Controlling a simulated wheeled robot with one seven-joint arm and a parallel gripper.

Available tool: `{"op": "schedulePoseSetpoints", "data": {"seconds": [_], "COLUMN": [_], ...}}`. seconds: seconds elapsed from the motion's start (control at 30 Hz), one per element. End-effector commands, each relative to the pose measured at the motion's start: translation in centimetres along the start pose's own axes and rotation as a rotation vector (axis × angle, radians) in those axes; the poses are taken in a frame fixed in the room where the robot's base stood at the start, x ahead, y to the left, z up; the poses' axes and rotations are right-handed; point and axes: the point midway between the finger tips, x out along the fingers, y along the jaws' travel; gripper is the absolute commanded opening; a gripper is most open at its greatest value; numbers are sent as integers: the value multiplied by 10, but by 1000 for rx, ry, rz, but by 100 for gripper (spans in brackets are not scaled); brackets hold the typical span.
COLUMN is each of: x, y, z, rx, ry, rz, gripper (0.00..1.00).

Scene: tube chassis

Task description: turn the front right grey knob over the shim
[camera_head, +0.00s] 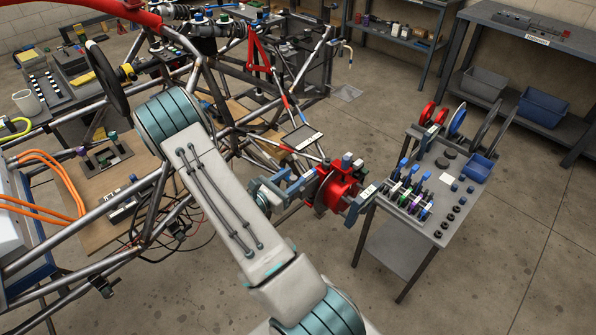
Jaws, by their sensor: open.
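A red hub assembly (338,190) sits at the chassis's right corner, with small blue and grey parts around it. A small grey knob-like piece (347,158) stands on top of it; I cannot tell for sure that it is the front right grey knob. The shim is too small to make out. What seems to be my gripper (298,186) shows beyond my upper arm link, just left of the red hub. It is open, and I see nothing held in it. My arm hides part of it, and I cannot tell whether it touches the hub.
The tube chassis (152,212) fills the left, with orange cables (58,180) alongside. A grey cart (405,245) with knobs, discs and a blue bin (479,168) stands right of the hub. Shelving with bins (543,107) is at the back right. The floor at the lower right is clear.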

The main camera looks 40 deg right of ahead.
Motion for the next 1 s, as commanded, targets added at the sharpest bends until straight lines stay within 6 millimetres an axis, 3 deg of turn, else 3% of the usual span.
{"op": "schedulePoseSetpoints", "data": {"seconds": [0.2, 0.57, 0.73, 1.0], "x": [26, 31, 30, 30], "y": [0, 0, 0, 0], "z": [1, 0, 0, -1], "rx": [0, 0, 0, -2], "ry": [0, 0, 0, 0], "rz": [-2, -1, -1, 14], "gripper": [43, 43, 0, 0]}}
